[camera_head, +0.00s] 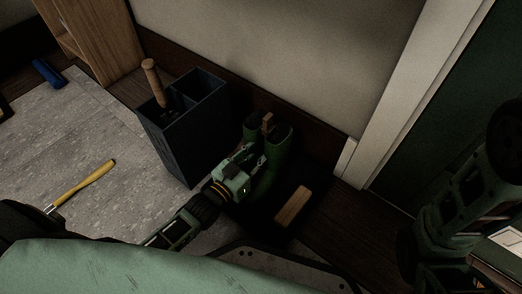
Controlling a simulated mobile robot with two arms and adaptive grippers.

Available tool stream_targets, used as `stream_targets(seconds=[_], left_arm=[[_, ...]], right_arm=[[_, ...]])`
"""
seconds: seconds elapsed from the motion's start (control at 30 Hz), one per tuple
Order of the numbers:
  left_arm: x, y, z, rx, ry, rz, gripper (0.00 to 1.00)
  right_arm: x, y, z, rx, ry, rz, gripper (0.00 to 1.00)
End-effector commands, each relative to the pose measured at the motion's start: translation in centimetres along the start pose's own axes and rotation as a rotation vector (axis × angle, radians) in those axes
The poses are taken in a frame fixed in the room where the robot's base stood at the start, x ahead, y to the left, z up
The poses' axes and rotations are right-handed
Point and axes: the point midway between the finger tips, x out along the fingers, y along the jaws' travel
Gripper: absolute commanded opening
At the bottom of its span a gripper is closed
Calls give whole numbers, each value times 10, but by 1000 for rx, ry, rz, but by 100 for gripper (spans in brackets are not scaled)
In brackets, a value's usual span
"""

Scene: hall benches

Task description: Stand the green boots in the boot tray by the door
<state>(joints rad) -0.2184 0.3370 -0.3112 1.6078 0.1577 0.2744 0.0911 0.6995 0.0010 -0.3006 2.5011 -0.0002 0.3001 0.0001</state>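The green boots (274,160) stand upright, side by side, against the dark skirting board left of the door frame. A dark, flat area under them looks like the boot tray (265,212), but its edges are hard to make out. My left gripper (255,163) comes in from the lower left and is right at the near left boot. Its fingertips are partly lost against the boots, so I cannot tell whether they grip. A small brown piece (268,122) shows at the boot tops. My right arm is at the right edge; its fingers do not show.
A dark divided bin (183,145) with a wooden-handled thing (154,80) stands left of the boots. A wooden block (293,207) lies right of them. A yellow-handled tool (85,184) and a blue object (48,73) lie on the grey floor. Books (500,258) show lower right.

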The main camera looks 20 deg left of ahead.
Motion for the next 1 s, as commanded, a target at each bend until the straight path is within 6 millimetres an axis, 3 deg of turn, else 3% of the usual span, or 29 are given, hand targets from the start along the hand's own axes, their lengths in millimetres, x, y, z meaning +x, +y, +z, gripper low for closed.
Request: stream_targets(seconds=[0.47, 0.5, 0.67, 1.0], left_arm=[[1, 0, 9, 0, 6, 0, 0], [0, 0, 11, -1, 0, 0, 26], [0, 0, 11, -1, 0, 0, 40], [0, 0, 9, -1, 0, 0, 41]], right_arm=[[-4, -1, -1, 0, 0, 0, 41], [-4, -1, -1, 0, 0, 0, 41], [-4, -1, -1, 0, -1, 0, 41], [-3, 0, 0, -1, -1, 0, 41]])
